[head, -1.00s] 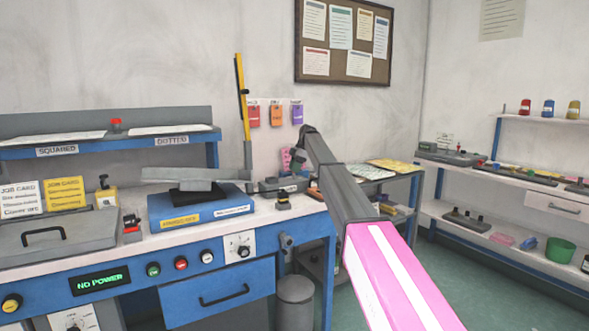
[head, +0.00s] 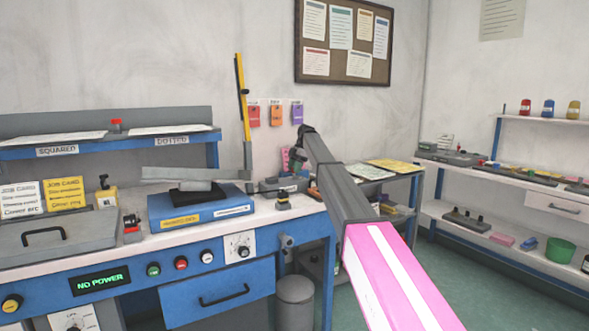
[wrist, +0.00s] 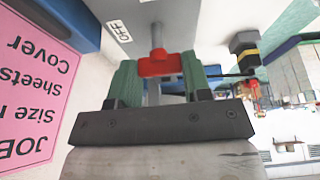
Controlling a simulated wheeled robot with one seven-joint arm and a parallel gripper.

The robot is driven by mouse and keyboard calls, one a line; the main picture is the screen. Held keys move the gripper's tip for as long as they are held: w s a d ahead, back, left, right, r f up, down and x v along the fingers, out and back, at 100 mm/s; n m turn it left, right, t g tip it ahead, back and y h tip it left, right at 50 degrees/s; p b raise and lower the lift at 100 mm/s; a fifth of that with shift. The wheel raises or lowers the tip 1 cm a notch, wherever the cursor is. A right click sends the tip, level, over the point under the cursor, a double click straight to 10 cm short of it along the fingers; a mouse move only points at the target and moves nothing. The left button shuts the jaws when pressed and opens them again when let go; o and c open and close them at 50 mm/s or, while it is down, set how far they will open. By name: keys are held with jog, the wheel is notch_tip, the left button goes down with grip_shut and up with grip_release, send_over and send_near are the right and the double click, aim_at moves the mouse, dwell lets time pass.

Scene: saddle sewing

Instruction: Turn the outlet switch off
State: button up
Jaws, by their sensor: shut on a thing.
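The outlet switch shows in the wrist view as a grey box with a grey stem and a red handle (wrist: 158,66). A small label (wrist: 118,30) on the box seems to read OFF, in upside-down lettering. My gripper (wrist: 160,78) has its green fingers on either side of the red handle and is shut on it. In the head view my gripper (head: 294,165) is at the right end of the workbench, small and partly hidden by my arm. The switch position cannot be read clearly there.
A pink job card (wrist: 38,85) is close beside the gripper. The workbench display (head: 100,280) reads NO POWER. A blue machine (head: 200,208) stands left of the gripper, with a black-and-yellow knob (head: 283,202) in front. A yellow-and-black upright (head: 243,105) rises behind.

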jog(key=o, duration=0.9)
jog(key=v, duration=1)
jog(key=shift+w+d+r, duration=0.1)
jog(key=shift+r, duration=0.25)
